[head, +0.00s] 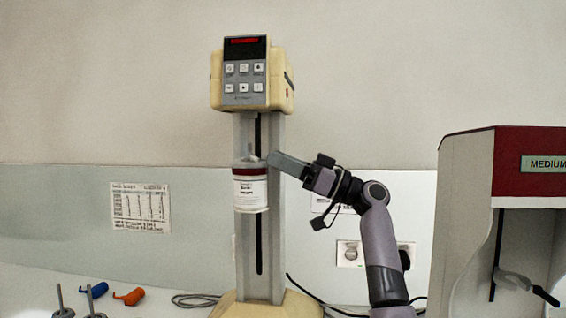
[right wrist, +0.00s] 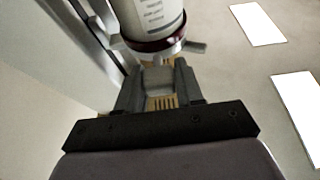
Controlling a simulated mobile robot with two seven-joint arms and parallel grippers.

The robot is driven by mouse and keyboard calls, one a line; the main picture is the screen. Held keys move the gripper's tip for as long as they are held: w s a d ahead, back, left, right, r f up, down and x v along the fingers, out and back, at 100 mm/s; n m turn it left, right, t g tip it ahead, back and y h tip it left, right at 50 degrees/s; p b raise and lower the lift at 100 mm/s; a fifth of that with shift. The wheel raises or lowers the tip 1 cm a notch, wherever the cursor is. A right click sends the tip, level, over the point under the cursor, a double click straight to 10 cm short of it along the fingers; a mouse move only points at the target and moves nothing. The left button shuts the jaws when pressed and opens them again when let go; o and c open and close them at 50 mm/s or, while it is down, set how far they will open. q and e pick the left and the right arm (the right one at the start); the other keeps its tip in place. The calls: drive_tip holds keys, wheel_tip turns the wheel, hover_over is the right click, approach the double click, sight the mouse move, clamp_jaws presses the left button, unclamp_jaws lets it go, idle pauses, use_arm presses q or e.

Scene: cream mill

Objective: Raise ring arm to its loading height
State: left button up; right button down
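The cream mill has a cream head with a red display (head: 252,75) on a grey column (head: 277,230) with a dark vertical slot. A white labelled jar (head: 251,193) with a dark red band at its top hangs upright in front of the column. The ring arm (head: 249,163) sits around the jar's top, partway up the slot; the jar also shows in the right wrist view (right wrist: 153,15). My right gripper (head: 275,160) reaches in from the right at ring height. In the right wrist view, its fingers (right wrist: 158,80) stand either side of a grey block of the ring arm, seemingly touching it. My left gripper is out of view.
A white cabinet with a red top (head: 508,145) stands at the right. Blue (head: 96,290) and orange (head: 128,297) handled pieces and metal rods (head: 62,302) lie at the lower left. Cables run behind the mill base (head: 222,308).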

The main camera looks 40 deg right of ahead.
wheel_tip(320, 180, up, 4)
drive_tip(key=shift+f+p, duration=0.15)
drive_tip(key=shift+p, duration=0.35)
drive_tip(key=c, duration=0.8)
unclamp_jaws()
drive_tip(key=shift+f, duration=0.1)
drive_tip(key=shift+s+d+f, duration=0.1)
drive_tip(key=shift+s+f, duration=0.05)
drive_tip(key=b+v, duration=0.3)
drive_tip(key=v, duration=0.3)
drive_tip(key=shift+s+d, duration=0.2)
drive_tip(key=shift+s, duration=0.15)
